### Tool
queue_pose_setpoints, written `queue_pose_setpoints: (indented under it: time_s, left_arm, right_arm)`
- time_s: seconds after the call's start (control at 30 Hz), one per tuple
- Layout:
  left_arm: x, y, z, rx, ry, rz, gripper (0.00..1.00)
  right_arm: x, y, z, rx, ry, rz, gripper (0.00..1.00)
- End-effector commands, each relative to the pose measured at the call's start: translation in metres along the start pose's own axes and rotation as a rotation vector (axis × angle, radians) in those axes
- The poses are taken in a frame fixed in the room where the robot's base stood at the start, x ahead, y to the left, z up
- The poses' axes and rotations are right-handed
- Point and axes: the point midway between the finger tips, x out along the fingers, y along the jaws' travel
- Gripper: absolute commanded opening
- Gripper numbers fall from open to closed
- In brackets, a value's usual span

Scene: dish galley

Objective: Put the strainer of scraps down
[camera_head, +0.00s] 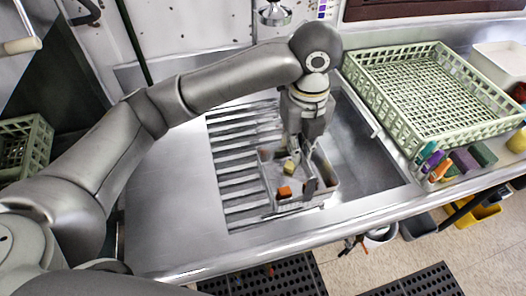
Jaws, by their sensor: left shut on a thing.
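The strainer (328,192) is a grey box-shaped basket with scraps in it. An orange scrap (284,192) and a yellowish scrap (290,167) show inside. It is over the sink, at the right end of the slatted rack (235,190). I cannot tell whether it rests on the slats or hangs just above them. My left gripper (302,172) points down into the strainer and is shut on it; the fingers hide part of its wall. My right gripper is not in view.
A pale green dish rack (398,127) stands on the counter at the right. Coloured sponges and brushes (437,163) lie in front of it. The bare steel drainboard (165,205) left of the slats is clear. A spray head (274,14) hangs behind the sink.

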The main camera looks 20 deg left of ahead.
Motion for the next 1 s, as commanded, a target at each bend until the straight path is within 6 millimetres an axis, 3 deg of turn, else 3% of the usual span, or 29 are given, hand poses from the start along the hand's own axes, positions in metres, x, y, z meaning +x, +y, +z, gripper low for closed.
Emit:
queue_pose_setpoints:
  time_s: [0.23,0.43,0.77,1.0]
  left_arm:
    - [0.022,0.024,0.057,-0.01,0.001,0.004,0.0]
    - [0.058,0.034,0.085,-0.007,0.003,0.002,0.0]
    - [0.087,0.043,0.106,-0.006,0.0,0.001,0.0]
    - [0.114,0.041,0.105,-0.003,0.0,-0.002,0.0]
  right_arm:
    - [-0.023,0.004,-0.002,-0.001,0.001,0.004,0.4]
    - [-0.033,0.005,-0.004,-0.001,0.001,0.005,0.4]
    - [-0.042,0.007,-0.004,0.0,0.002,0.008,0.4]
    - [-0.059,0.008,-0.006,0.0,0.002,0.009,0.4]
